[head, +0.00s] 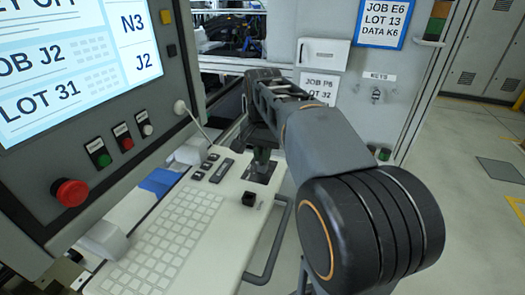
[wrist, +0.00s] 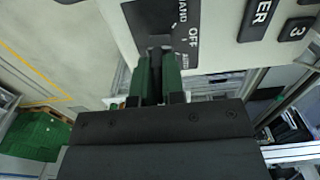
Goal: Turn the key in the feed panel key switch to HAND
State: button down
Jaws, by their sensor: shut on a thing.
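The feed panel key switch has a dark plate (wrist: 187,22) with the words HAND, OFF and AUTO beside tick marks in the wrist view. In the head view the plate (head: 262,174) sits at the far right of the pale keyboard console. My gripper (wrist: 157,56) reaches the switch with its two green fingers and is shut on the key there. It also shows in the head view (head: 262,158), at the plate. The key is mostly hidden between the fingers, and I cannot tell which mark it points to.
The pale console (head: 130,270) carries keys, a black knob (head: 249,198) and a grab rail (head: 268,250) along its right edge. A screen panel with a red emergency button (head: 70,192) stands at left. A grey cabinet (head: 385,65) stands behind. Floor is open at right.

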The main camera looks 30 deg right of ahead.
jog(key=shift+n, duration=0.6)
jog(key=shift+n+p, duration=0.3)
jog(key=shift+n, duration=0.8)
jog(key=n, duration=0.4)
jog(key=shift+n+p, duration=0.35)
jog(key=shift+n, duration=0.05)
jog(key=c, duration=1.7)
grip_release()
jog(key=shift+n, duration=0.6)
jog(key=o, duration=0.6)
jog(key=o, duration=0.4)
jog(key=shift+o, duration=0.2)
